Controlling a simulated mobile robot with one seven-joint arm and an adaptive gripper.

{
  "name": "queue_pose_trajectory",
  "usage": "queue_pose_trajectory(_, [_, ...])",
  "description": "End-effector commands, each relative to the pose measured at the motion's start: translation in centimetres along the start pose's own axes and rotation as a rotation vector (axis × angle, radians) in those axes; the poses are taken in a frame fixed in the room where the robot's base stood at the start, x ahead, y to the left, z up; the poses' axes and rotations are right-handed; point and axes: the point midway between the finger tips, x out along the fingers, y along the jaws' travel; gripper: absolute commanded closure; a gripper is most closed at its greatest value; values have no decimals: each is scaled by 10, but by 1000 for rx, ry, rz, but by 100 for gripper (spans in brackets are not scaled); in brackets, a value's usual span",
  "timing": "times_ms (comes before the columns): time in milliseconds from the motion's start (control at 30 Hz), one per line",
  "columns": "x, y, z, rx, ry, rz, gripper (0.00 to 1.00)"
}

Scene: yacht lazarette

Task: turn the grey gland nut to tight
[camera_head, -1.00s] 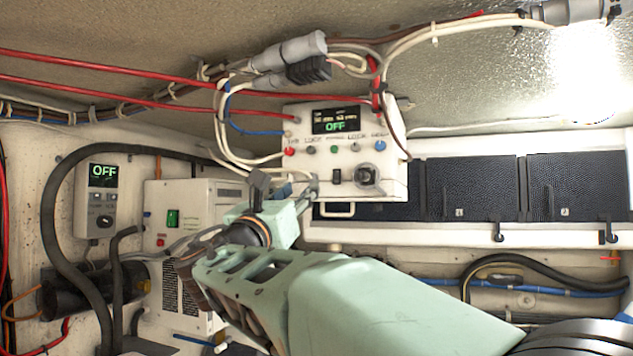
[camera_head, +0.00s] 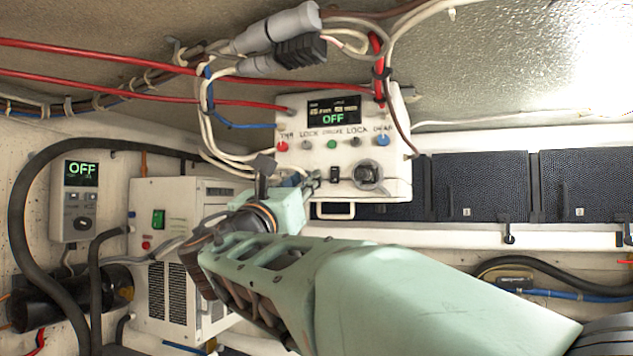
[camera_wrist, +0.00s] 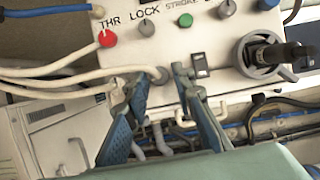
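A white control box (camera_head: 300,165) with a small screen reading OFF hangs in the middle of the head view. At its lower left edge, a small grey fitting, apparently the gland nut (camera_wrist: 161,76), has a white cable running into it in the wrist view. In the head view my gripper hides most of that fitting. My gripper (camera_wrist: 154,72) is open at that edge, its two blue-grey fingers to either side of the fitting. I cannot tell whether either finger touches it. My gripper also shows at the box's lower left in the head view (camera_head: 303,185).
The box carries a red knob (camera_head: 282,147), a green knob (camera_head: 331,144), a blue knob (camera_head: 383,140), a rocker switch (camera_head: 334,174) and a large grey rotary knob (camera_head: 368,175). White cables (camera_head: 212,140) loop close on the left. Dark panels (camera_head: 484,187) stand at right.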

Motion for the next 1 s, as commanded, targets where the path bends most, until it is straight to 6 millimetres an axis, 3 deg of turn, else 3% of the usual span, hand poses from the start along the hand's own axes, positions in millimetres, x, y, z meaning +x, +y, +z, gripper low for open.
queue_pose_trajectory(200, [0, 0, 0, 0, 0, 0, 100])
queue_pose_trajectory(567, [0, 1, -2, 42, 1, -18, 100])
queue_pose_trajectory(1000, [1, 4, 0, 345, -1, -145, 100])
